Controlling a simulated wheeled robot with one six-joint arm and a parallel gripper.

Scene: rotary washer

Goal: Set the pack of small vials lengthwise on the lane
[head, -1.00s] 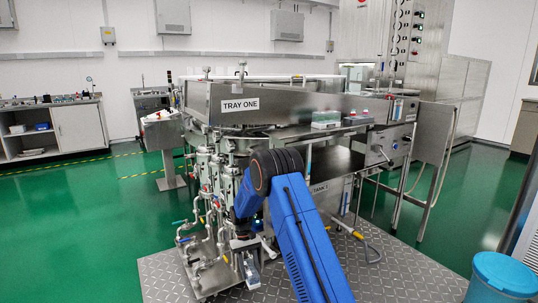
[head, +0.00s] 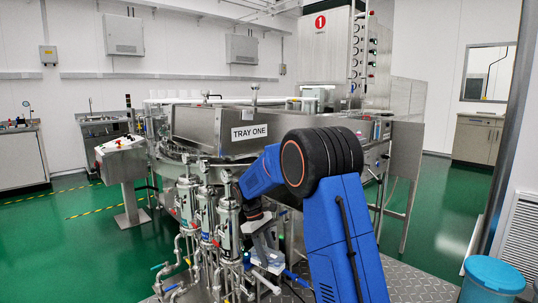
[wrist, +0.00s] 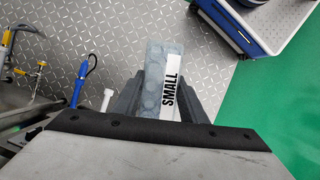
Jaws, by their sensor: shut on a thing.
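My gripper (wrist: 157,104) is shut on the pack of small vials (wrist: 152,72) in the wrist view. The pack is pale and translucent, with faint round vial shapes and a white label reading SMALL along one side. It sits between the two dark fingers, above the grey diamond-plate floor. In the head view my gripper (head: 262,238) is low in front of the machine, beside its pipework, with the pale pack (head: 268,262) below it. The machine (head: 205,128) carries a TRAY ONE sign. My arm covers much of its right side, and I cannot make out the lane.
Steel cylinders and pipes (head: 207,215) stand close to the left of my gripper. A control box on a post (head: 121,160) is farther left. A blue bin (head: 490,275) stands at the lower right. Green floor is open at the right.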

